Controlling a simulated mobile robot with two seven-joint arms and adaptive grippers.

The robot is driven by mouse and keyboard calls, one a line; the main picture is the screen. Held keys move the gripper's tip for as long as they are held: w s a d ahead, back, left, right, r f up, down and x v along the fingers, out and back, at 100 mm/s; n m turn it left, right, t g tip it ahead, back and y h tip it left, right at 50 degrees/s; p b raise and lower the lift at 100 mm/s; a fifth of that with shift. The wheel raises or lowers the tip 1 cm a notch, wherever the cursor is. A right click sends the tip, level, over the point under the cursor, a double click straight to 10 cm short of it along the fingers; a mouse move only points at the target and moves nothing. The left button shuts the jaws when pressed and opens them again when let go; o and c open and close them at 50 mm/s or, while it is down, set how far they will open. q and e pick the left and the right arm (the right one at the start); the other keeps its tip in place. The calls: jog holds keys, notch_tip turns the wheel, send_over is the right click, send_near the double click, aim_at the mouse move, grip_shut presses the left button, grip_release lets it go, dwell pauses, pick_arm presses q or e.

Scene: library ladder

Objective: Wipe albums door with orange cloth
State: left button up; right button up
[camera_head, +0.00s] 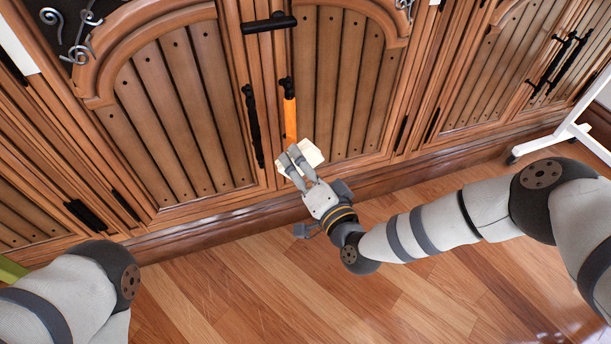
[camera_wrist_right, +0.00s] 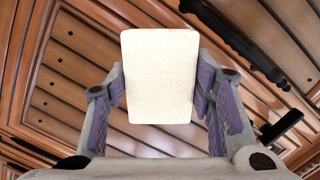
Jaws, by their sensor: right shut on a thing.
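My right gripper (camera_head: 290,160) is shut on a pale cream pad (camera_head: 313,156), close in front of the lower part of the cabinet doors. In the right wrist view the cream pad (camera_wrist_right: 160,75) stands flat-faced between the two fingers of my right gripper (camera_wrist_right: 160,95). A narrow bright orange piece (camera_head: 290,118) shows at the black handle of the right-hand door (camera_head: 335,90), just above the gripper; I cannot tell whether it is a cloth. The left-hand door (camera_head: 180,115) is shut beside it. No label tells which is the albums door. My left gripper is out of view.
Black handles (camera_head: 252,120) (camera_head: 270,22) stick out from the doors. A baseboard (camera_head: 200,225) runs along the cabinet's foot. The wooden floor (camera_head: 260,285) in front is clear. A white wheeled frame (camera_head: 570,130) stands at the right.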

aim_at(290, 100)
pick_arm(q)
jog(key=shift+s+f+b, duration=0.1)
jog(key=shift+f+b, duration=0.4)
jog(key=shift+b, duration=0.05)
pick_arm(e)
jog(key=shift+x, duration=1.1)
jog(key=shift+d+r, duration=0.1)
jog(key=shift+r, duration=0.05)
